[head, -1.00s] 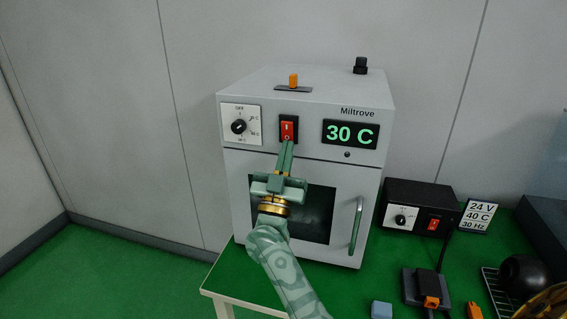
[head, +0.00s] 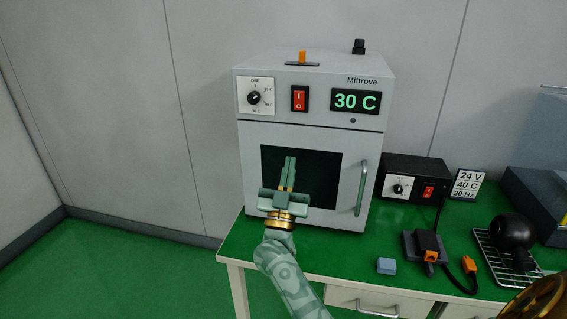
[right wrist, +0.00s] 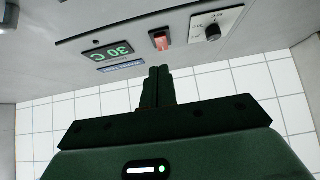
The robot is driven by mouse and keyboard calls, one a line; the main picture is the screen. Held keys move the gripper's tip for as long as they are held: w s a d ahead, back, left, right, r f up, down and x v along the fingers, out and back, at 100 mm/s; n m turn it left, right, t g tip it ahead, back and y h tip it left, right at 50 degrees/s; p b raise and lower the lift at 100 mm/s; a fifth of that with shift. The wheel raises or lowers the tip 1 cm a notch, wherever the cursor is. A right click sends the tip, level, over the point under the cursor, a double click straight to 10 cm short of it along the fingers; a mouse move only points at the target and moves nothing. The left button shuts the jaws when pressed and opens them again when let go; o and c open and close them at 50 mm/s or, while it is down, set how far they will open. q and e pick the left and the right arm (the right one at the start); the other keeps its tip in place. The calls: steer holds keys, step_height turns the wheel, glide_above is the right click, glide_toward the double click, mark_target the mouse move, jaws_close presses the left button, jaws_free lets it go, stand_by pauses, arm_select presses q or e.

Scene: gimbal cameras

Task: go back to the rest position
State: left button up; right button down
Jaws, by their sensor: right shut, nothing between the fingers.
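My right gripper (head: 288,172) is shut and empty in the head view, in front of the dark window of the grey Miltrove oven (head: 320,135). It is below the oven's red rocker switch (head: 299,98) and apart from it. In the right wrist view the shut fingers (right wrist: 157,86) point toward the oven front, with the red switch (right wrist: 161,40) beyond their tips. The oven display (head: 356,101) reads 30 C. The dial (head: 254,98) is at the oven's upper left. My left gripper is not in view.
The oven stands on a green-topped table (head: 330,258). To its right are a black power box (head: 415,180), a sign (head: 468,186) reading 24 V, 40 C, 30 Hz, a blue-grey cube (head: 386,265), orange connectors (head: 468,264) and a black round object (head: 513,232) on a wire rack. The floor at left is clear.

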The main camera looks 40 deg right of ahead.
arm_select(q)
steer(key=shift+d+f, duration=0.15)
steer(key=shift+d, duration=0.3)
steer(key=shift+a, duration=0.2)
